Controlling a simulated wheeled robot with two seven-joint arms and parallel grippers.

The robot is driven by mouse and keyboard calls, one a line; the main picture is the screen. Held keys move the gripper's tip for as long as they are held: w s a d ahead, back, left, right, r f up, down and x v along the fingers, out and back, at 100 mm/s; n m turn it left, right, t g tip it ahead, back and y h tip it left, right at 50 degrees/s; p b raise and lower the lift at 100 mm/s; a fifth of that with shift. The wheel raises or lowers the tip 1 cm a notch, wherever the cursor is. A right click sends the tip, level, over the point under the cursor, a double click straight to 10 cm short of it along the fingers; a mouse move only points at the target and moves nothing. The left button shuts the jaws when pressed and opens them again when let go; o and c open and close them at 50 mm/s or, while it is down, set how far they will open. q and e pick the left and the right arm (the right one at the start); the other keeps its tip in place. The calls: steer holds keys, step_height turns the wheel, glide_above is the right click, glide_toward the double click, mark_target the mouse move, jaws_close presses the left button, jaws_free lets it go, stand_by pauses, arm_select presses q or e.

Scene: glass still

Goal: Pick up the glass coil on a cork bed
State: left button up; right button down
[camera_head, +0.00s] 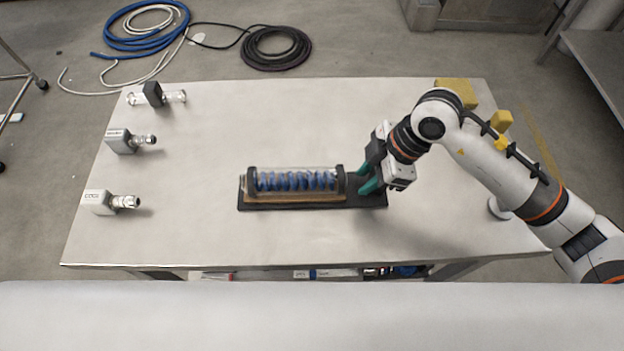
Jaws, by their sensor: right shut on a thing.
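The glass coil (296,180) is a clear tube with a blue spiral inside and dark end caps. It lies level on a tan cork bed (290,198), which sits on a black base plate (300,206) in the middle of the table. My right gripper (358,180) comes in from the right, its green fingers at the coil's right end. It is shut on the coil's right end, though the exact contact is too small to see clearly. The coil appears still on its bed. My left gripper is not in view.
The pale table (230,120) is mostly clear around the base. Three small box-and-glass fittings (120,140) stand along its left side. Yellow blocks (457,92) lie at the back right, partly behind my right arm. Blue hose (145,40) and a black cable coil (276,48) lie on the floor behind.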

steer(key=shift+r, duration=0.15)
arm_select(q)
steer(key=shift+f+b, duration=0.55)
arm_select(e)
step_height(320, 180, up, 10)
